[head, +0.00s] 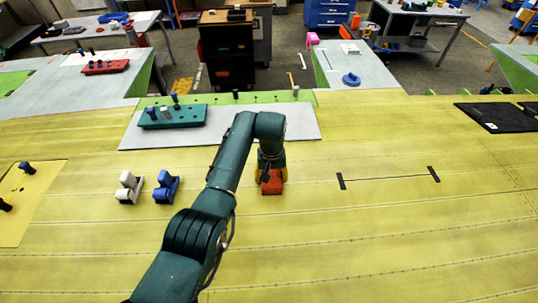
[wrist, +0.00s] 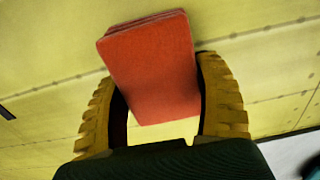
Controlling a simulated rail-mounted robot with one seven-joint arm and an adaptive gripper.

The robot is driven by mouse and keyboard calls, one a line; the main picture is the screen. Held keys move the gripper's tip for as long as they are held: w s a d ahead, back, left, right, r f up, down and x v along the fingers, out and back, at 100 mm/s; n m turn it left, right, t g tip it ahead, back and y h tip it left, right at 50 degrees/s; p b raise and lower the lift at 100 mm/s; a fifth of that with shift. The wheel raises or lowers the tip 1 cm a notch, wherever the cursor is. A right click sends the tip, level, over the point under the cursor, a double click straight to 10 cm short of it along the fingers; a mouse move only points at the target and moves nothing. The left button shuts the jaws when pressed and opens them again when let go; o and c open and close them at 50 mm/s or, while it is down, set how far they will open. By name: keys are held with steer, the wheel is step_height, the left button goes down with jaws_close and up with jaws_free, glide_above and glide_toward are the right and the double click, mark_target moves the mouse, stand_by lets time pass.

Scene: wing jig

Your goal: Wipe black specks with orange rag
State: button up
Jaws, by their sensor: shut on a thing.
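The orange rag (wrist: 155,65), a folded red-orange block of cloth, is held between the two yellow ridged fingers of my gripper (wrist: 165,95) in the wrist view. In the head view my gripper (head: 270,168) points down over the yellow wing surface (head: 330,235), with the rag (head: 272,182) at its tips. The rag is close to the surface; I cannot tell whether it touches. Two short black marks (head: 340,181) (head: 434,174) joined by a thin dark line lie on the surface to the right. I cannot make out separate specks under the rag.
A white tape dispenser (head: 129,188) and a blue one (head: 166,187) stand left of my arm. A teal block (head: 172,117) with pegs sits on a grey plate (head: 295,122) behind. A black mat (head: 495,118) lies at the far right. The surface right of my gripper is mostly clear.

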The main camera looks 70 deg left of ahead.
steer(key=shift+w+a+f+b, duration=0.15)
steer(key=shift+a+b, duration=0.4)
steer(key=shift+b, duration=0.6)
steer(key=shift+w+a+b, duration=0.2)
steer(key=shift+a+b, duration=0.3)
steer(key=shift+b, duration=0.6)
steer(key=shift+w+a+f+b, duration=0.15)
steer(key=shift+a+b, duration=0.4)
steer(key=shift+b, duration=0.6)
steer(key=a+b, duration=0.1)
steer(key=b, duration=0.2)
steer(key=shift+w+b, duration=0.1)
steer(key=shift+b, duration=0.25)
